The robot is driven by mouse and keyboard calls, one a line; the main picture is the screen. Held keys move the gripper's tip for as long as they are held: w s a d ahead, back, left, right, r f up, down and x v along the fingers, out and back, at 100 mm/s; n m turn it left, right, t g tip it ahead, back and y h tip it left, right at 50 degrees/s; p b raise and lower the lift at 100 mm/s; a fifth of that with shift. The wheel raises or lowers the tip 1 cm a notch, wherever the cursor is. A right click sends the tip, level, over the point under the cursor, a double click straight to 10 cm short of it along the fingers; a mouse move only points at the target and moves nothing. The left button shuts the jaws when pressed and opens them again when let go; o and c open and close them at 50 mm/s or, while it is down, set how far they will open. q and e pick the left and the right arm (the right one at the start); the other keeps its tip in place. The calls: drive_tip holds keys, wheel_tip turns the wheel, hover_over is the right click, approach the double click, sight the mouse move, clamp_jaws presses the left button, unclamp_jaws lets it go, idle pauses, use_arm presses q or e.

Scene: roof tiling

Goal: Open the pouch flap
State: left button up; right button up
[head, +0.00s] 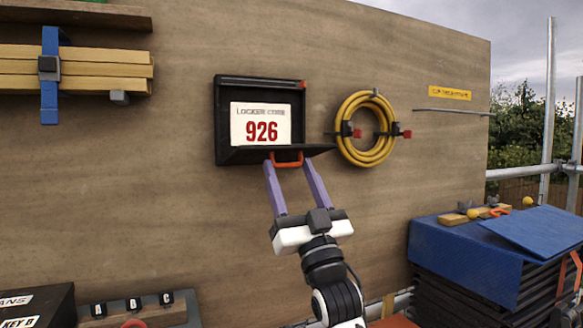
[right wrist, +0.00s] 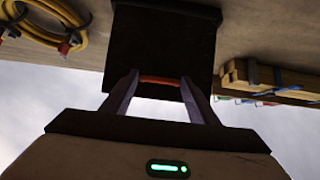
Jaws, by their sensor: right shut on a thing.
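A black pouch (head: 229,115) is fixed to the plywood wall. Its flap (head: 250,154) hangs folded down and out from the bottom edge, and a white card (head: 262,137) with a red 926 shows inside. An orange pull loop (head: 287,163) sits at the flap's front edge. My right gripper (head: 288,165) is shut on this loop, with a purple finger at each side. In the right wrist view the orange loop (right wrist: 160,80) lies between the fingertips, below the dark underside of the flap (right wrist: 165,45). My left gripper is not in view.
A coiled yellow hose (head: 352,151) hangs right of the pouch. Strapped timber (head: 100,70) is at the upper left. A blue-covered stack (head: 440,245) stands at the lower right, and a black box (head: 40,305) at the lower left. The wall below the pouch is bare.

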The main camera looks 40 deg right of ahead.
drive_tip(key=shift+w+d+f+g, duration=0.2)
drive_tip(key=shift+w+f, duration=0.1)
drive_tip(key=shift+f, duration=0.2)
drive_tip(key=shift+w+d+f+g, duration=0.1)
drive_tip(key=shift+w+f+g, duration=0.15)
drive_tip(key=shift+f, duration=0.2)
drive_tip(key=o, duration=1.2)
drive_tip(key=shift+o, duration=0.3)
drive_tip(key=shift+w+f, duration=0.2)
drive_tip(key=shift+w, duration=0.1)
drive_tip(key=v, duration=1)
drive_tip(key=shift+s, duration=0.25)
